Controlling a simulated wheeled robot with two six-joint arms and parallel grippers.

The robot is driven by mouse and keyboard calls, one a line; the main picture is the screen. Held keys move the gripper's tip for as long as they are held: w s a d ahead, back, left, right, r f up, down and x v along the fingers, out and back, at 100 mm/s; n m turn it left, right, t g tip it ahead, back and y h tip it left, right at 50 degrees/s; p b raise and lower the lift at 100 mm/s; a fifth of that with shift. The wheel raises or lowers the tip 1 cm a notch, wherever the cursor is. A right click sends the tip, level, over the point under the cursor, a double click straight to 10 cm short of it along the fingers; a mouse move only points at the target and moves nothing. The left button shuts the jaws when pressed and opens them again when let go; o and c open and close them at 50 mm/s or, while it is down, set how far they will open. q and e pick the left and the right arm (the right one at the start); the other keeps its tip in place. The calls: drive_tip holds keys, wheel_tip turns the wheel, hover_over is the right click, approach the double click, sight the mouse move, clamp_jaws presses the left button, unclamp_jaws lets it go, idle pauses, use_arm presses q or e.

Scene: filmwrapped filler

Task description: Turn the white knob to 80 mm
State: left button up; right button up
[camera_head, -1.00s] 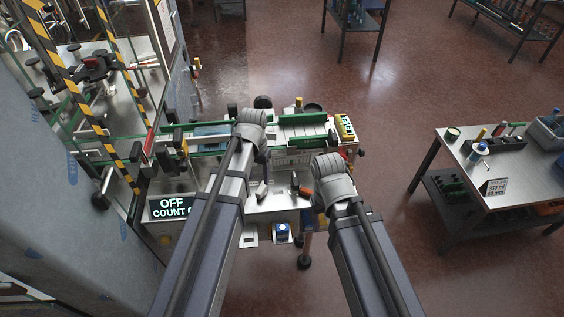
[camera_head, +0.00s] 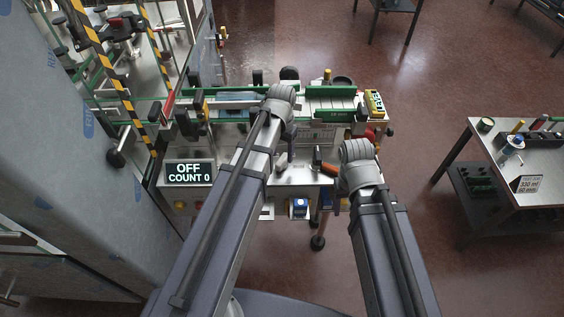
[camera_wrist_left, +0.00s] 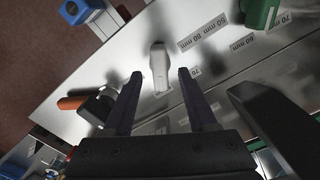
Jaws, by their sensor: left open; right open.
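The white knob (camera_wrist_left: 158,66) is a long, pale handle on a steel panel in the left wrist view. In the head view it shows as a small pale shape (camera_head: 282,160) below my left wrist. My left gripper (camera_wrist_left: 160,74) is open, one dark finger on each side of the knob, with visible gaps. Labels reading 50 mm and 80 mm (camera_wrist_left: 203,32) and 60 mm (camera_wrist_left: 241,42) lie to the knob's right; a partly hidden 70 label is closer. I cannot tell which value the knob indicates. My right gripper (camera_head: 342,203) is mostly hidden by its wrist.
An orange-handled lever (camera_wrist_left: 74,103) sits left of the knob in the wrist view. A green block (camera_wrist_left: 259,13) stands at upper right. A display (camera_head: 189,173) reads OFF, COUNT 0. A blue button (camera_head: 300,204) is on the machine's front.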

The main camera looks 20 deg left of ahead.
use_arm(q)
wheel_tip(320, 180, down, 2)
drive_tip(key=shift+b, duration=0.55)
drive_tip(key=shift+c, duration=0.3)
clamp_jaws()
